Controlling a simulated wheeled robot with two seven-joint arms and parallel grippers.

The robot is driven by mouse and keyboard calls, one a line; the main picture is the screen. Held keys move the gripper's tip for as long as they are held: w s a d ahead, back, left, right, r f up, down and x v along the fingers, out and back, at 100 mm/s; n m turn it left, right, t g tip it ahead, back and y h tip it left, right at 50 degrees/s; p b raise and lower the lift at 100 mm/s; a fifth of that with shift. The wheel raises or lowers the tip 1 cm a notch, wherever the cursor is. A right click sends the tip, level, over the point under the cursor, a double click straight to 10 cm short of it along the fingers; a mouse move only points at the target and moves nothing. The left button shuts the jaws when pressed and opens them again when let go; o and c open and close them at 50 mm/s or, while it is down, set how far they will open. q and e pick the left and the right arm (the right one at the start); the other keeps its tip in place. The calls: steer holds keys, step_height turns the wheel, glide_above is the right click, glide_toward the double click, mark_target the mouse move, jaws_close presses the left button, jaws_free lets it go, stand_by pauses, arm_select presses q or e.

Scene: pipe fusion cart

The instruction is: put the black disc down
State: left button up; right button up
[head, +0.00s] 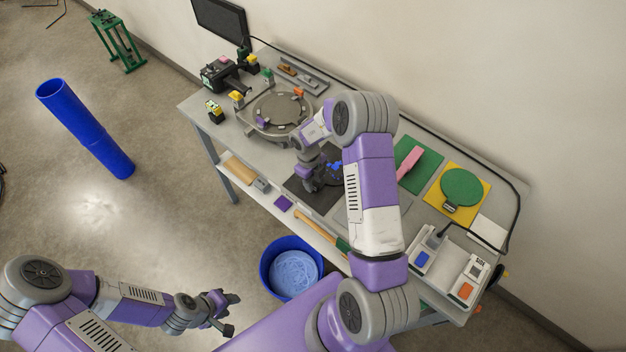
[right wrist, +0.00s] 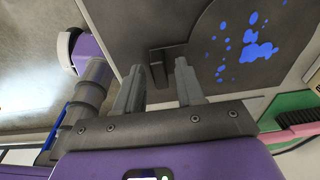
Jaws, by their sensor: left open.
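The black disc (right wrist: 235,45), dark with blue splashes, fills the upper part of the right wrist view. In the head view its blue marks show beside my right gripper (head: 313,184), over a dark square mat (head: 300,192). The disc's short dark tab (right wrist: 161,66) shows between the fingertips of my right gripper (right wrist: 157,75). These fingers stand apart, with a gap visible beside the tab. The disc looks flat and low over the mat; I cannot tell if it touches. My left gripper (head: 226,308) is open and empty, away from the bench.
A green disc (head: 462,186) lies on a yellow mat (head: 436,203), beside a green mat (head: 428,165) with a pink piece (head: 409,162). A round clamp fixture (head: 278,112) stands left. A blue bucket (head: 266,270) and blue pipe (head: 85,130) are off the bench.

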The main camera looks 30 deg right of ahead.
step_height(320, 180, up, 12)
steer(key=w, duration=0.1)
steer(key=shift+w+a+p, duration=0.15)
steer(key=shift+a+p, duration=0.05)
steer(key=shift+p, duration=0.2)
stand_by(0.7)
